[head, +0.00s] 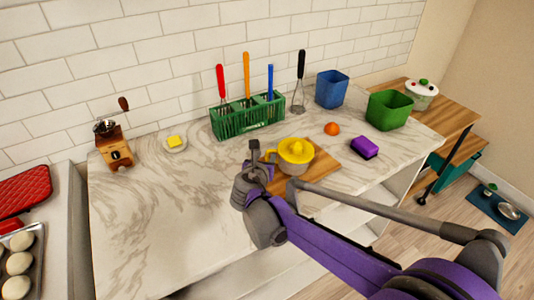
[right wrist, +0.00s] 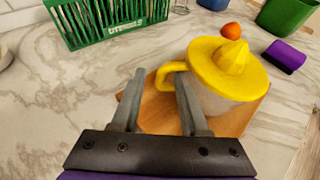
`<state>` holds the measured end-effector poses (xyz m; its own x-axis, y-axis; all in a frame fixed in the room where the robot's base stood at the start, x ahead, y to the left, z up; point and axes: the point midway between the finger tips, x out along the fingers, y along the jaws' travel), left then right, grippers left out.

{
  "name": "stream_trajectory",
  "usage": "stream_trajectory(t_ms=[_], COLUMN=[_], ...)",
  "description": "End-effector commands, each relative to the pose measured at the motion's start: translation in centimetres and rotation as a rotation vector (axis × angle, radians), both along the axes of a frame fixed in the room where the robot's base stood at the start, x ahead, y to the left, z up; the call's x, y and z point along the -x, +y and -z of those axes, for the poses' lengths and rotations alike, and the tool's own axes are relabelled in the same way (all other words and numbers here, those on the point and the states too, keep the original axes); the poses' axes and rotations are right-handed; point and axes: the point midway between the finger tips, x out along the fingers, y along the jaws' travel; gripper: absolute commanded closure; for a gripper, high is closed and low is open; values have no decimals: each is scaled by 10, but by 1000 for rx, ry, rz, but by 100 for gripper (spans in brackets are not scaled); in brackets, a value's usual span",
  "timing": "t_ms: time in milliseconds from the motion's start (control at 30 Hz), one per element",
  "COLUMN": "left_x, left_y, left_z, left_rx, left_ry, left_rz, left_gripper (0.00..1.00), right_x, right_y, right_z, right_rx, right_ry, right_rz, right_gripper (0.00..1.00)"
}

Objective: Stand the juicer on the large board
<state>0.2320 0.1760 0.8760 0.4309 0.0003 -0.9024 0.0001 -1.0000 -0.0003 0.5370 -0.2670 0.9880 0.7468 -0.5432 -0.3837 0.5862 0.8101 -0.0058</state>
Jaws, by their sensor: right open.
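The juicer (head: 295,153) has a yellow top with a cone and a yellow handle over a pale grey body. It stands upright on the wooden board (head: 322,168), and it also shows in the right wrist view (right wrist: 222,75). The board (right wrist: 235,125) lies flat on the marble counter. My right gripper (head: 261,150) is open, just left of the juicer on its handle side. In the right wrist view its fingers (right wrist: 157,102) are apart, with the right finger close by the yellow handle; I cannot tell whether they touch. My left gripper is not in view.
A green utensil rack (head: 248,117) stands behind, against the tiled wall. An orange (head: 332,129), a purple sponge (head: 365,147), a blue bin (head: 331,89) and a green bin (head: 390,109) are to the right. A coffee grinder (head: 114,150) is far left. The counter's left middle is clear.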

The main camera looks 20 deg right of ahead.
Motion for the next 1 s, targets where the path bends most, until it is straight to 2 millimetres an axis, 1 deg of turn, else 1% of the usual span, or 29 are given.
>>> stream_trajectory(t_ms=[33, 200, 400, 567, 1000], left_x=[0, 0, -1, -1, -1], left_y=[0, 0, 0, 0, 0], left_z=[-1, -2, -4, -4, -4], left_rx=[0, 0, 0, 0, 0], left_ry=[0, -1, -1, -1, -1], left_rz=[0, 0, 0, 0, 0], left_gripper=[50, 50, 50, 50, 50], right_x=[9, 36, 56, 61, 61], right_y=[9, 28, 42, 45, 45], right_z=[-6, -19, -30, -32, -32], right_rx=[1, 0, 1, 1, 1], right_ry=[1, 0, 0, 0, 0], right_rz=[-6, -5, -4, -1, -1], right_gripper=[56, 56, 56, 56, 56])
